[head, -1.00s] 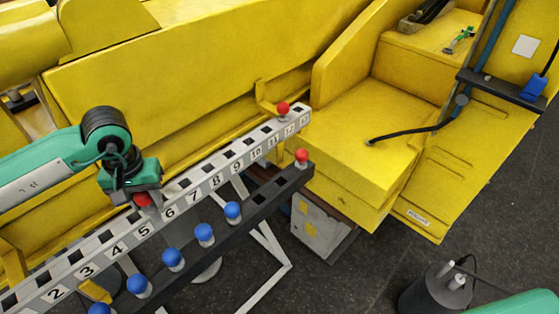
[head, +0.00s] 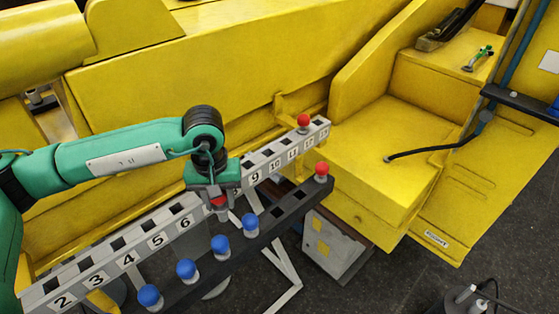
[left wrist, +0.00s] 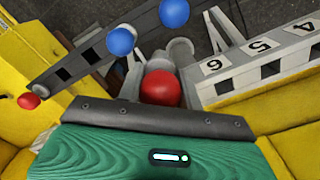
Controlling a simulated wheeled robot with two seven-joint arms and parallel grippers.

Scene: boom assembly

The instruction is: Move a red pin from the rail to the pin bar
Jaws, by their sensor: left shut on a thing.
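My left gripper (head: 218,200) is shut on a red pin (head: 219,204), over the front edge of the white numbered bar (head: 118,243), right of the number 6. The gripper hides the numbers between 6 and 9. In the left wrist view the held pin's round red head (left wrist: 160,88) shows beside the end of the visible bar (left wrist: 255,75); whether its tip touches anything is hidden. A second red pin (head: 304,121) stands near the white bar's far right end. A third red pin (head: 321,170) stands at the right end of the black bar (head: 292,207). My right gripper is not in view.
Several blue pins (head: 220,245) stand along the black bar in front of the white bar, close to my left gripper. A yellow machine body (head: 240,65) rises behind the bars.

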